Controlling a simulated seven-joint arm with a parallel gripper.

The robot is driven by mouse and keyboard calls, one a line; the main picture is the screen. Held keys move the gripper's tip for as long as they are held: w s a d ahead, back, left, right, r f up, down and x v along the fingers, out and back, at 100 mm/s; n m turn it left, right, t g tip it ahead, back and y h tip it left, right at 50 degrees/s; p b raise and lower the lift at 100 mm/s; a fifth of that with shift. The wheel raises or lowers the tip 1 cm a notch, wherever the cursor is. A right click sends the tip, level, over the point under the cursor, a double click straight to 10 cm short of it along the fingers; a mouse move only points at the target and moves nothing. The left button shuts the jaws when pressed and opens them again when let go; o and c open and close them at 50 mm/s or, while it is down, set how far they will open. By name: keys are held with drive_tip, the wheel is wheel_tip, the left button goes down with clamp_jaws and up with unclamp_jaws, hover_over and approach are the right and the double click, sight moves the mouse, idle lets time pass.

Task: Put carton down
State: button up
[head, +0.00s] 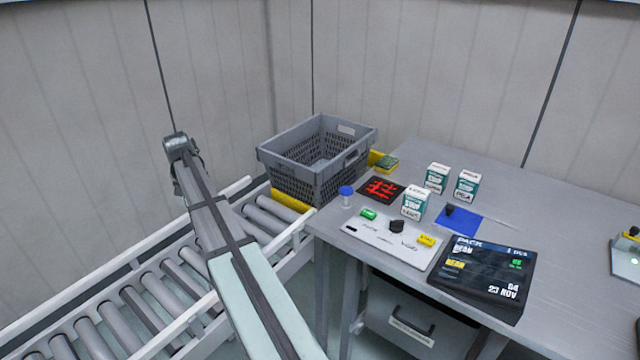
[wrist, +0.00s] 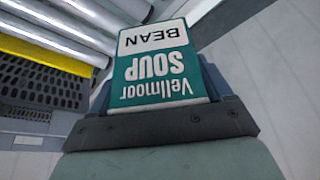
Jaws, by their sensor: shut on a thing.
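My gripper (wrist: 160,88) is shut on a teal and white soup carton (wrist: 158,62) labelled "Vellmoor SOUP BEAN", which appears upside down in the wrist view. In the head view, my arm reaches to the far left over the roller conveyor, and the held carton is hidden behind it. Three similar cartons stand upright on the grey table: a front one (head: 414,204), a back one (head: 436,178) and a right one (head: 467,186).
A grey slatted crate (head: 290,182) stands at the conveyor's far end, right of my arm; it looks empty. The roller conveyor (head: 150,290) is clear. The table holds a label display (head: 485,275), a white board (head: 375,240), a blue mat (head: 470,222) and small items.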

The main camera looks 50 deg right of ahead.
drive_tip(key=d+r+m+g+h, duration=0.15)
drive_tip(key=d+r, duration=0.25)
drive_tip(key=d, duration=0.5)
drive_tip(key=d+r+m, duration=0.3)
drive_tip(key=d, duration=0.6)
drive_tip(key=s+d+r+m+g, duration=0.15)
drive_tip(key=s+d+m, duration=0.3)
drive_tip(key=d, duration=0.55)
drive_tip(key=s+d+r+m+g, duration=0.1)
drive_tip(key=s+d+r+m, duration=0.3)
drive_tip(key=d, duration=0.5)
drive_tip(key=s+d+f+m+g+y, duration=0.1)
drive_tip(key=s+d+f+m, duration=0.2)
drive_tip(key=s, duration=0.2)
drive_tip(key=s+d+f+m+g, duration=0.2)
drive_tip(key=s+d+f+m, duration=0.1)
drive_tip(key=s+m, duration=0.15)
drive_tip(key=shift+n, duration=0.45)
wheel_tip(320, 180, down, 18)
drive_tip(key=shift+a+r, duration=0.1)
drive_tip(key=shift+a, duration=0.05)
drive_tip(key=shift+f, duration=0.55)
drive_tip(key=o, duration=1)
